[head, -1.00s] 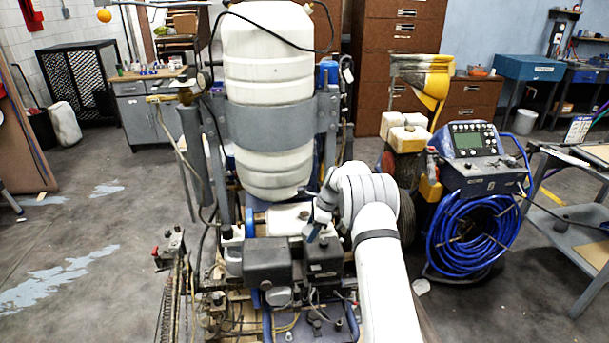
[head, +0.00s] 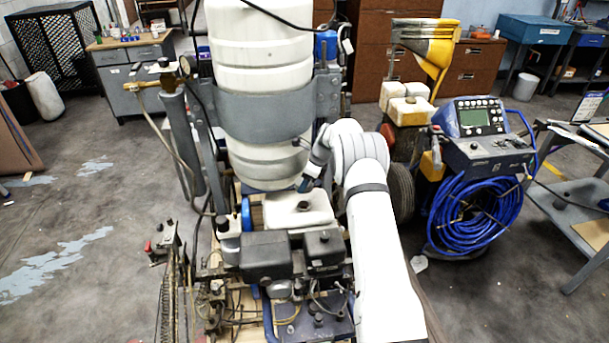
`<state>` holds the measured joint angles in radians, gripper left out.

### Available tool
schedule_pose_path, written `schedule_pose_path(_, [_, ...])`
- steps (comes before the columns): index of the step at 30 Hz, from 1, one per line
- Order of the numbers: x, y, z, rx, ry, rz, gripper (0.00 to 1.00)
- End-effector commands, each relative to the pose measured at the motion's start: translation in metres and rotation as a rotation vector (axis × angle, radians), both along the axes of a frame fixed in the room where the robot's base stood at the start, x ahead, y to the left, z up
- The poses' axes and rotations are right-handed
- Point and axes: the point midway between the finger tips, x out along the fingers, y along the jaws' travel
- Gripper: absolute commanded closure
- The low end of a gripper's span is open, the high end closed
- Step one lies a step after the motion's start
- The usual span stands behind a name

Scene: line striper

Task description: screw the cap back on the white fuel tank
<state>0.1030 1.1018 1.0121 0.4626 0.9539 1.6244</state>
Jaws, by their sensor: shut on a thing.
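The white fuel tank (head: 284,217) sits low on the striper, behind the black engine housings, in the head view. A small dark round spot, its filler, shows on top towards the right. My gripper (head: 305,185) points down just above and behind the tank's right part, close to the filler but seemingly apart from it. Its fingers are small and dark and partly hidden by my wrist. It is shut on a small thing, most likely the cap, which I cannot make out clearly.
A large white ribbed container (head: 262,65) in a grey strap stands close behind my gripper. Black engine boxes (head: 267,257) lie in front of the tank. A machine with a blue hose coil (head: 478,215) stands at right. Open floor lies at left.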

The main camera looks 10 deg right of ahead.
Motion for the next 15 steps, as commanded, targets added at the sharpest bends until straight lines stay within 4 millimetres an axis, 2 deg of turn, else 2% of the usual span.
schedule_pose_path(8, [0.000,0.000,-0.008,0.000,0.000,0.000,0.69])
schedule_pose_path(15, [0.000,0.000,-0.027,0.000,0.000,-0.001,0.69])
